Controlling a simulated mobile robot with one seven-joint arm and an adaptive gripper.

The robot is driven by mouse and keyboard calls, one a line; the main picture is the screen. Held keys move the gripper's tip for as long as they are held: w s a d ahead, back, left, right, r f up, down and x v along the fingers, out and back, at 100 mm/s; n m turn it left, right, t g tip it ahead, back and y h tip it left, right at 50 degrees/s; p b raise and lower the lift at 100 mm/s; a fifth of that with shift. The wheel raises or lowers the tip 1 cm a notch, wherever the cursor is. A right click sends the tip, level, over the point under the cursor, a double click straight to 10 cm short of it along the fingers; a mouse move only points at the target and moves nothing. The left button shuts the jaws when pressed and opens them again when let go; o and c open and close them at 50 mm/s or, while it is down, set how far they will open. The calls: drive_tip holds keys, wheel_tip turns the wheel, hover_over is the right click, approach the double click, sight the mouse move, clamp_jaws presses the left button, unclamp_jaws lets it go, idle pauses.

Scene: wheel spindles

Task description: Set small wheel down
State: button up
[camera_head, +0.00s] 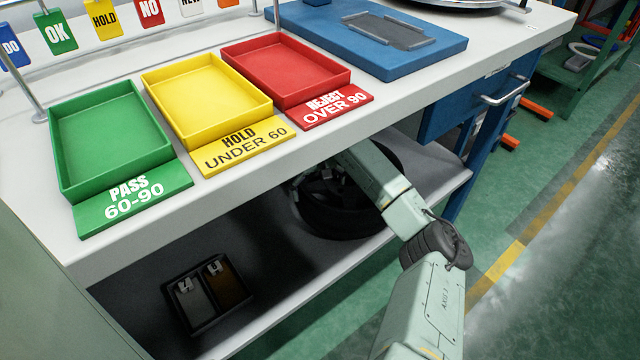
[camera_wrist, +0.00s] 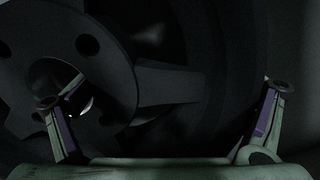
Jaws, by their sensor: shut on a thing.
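A dark wheel (camera_head: 335,222) is under the bench top, at the lower shelf, partly hidden by my arm and the bench edge. Whether its underside touches the shelf I cannot tell. In the wrist view the dark wheel (camera_wrist: 165,88) fills the picture, with a round holed hub at the left and a spoke running right. My gripper (camera_wrist: 168,100) has its two fingers wide apart on either side of the spoke and hub area, shut on the wheel. The contact points are dark.
The lower shelf (camera_head: 290,290) carries a small dark tray (camera_head: 208,294) at the left. Green (camera_head: 108,138), yellow (camera_head: 205,98) and red (camera_head: 285,68) trays stand on the bench top, with a blue block (camera_head: 370,38) at the back. The bench's front edge lies just above my arm.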

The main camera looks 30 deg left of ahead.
drive_tip(key=shift+f+b, duration=0.55)
drive_tip(key=shift+f, duration=0.1)
drive_tip(key=o, duration=1.6)
drive_tip(key=shift+o, duration=0.2)
drive_tip(key=shift+r+p, duration=0.55)
drive_tip(key=shift+r, duration=3.75)
